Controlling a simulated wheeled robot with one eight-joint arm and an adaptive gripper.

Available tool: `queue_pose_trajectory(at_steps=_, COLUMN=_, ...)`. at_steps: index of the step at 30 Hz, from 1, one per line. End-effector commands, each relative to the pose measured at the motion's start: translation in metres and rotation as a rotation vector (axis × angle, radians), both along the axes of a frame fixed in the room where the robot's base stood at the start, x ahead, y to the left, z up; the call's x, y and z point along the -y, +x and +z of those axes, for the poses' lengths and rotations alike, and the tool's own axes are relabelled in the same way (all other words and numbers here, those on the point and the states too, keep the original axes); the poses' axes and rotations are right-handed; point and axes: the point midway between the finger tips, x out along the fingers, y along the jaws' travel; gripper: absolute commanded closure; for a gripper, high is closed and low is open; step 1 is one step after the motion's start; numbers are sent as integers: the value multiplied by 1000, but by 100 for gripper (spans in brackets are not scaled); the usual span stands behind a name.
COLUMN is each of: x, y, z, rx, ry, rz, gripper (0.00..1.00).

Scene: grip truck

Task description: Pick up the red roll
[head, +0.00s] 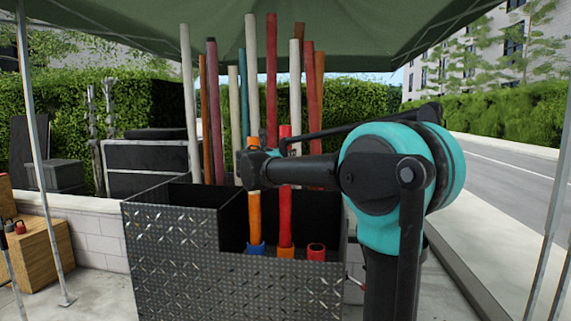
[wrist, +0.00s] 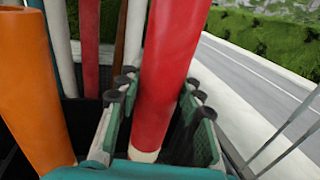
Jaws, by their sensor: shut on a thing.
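The red roll (head: 286,215) stands upright in the front part of a dark metal bin (head: 175,255). In the wrist view the red roll (wrist: 168,70) passes between the two green-padded fingers of my gripper (wrist: 161,96), which is shut on it. A pale band shows low on the roll there. In the head view my gripper (head: 272,162) reaches in from the right at the roll's upper part and partly covers it. The roll's lower end is in the bin; I cannot tell whether it touches the bottom.
An orange roll (head: 254,215) stands close left of the red one, also in the wrist view (wrist: 32,85). A short red roll (head: 316,252) sits to the right. Several tall rolls stand behind. A canopy (head: 150,22) hangs above; a road (head: 510,180) lies right.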

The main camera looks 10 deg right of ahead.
Motion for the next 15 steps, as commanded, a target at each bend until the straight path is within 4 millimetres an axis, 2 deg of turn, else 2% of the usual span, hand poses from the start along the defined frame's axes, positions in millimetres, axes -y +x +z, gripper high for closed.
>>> queue_pose_trajectory(at_steps=15, x=0, y=0, z=95, rx=0, ry=0, rz=0, gripper=100)
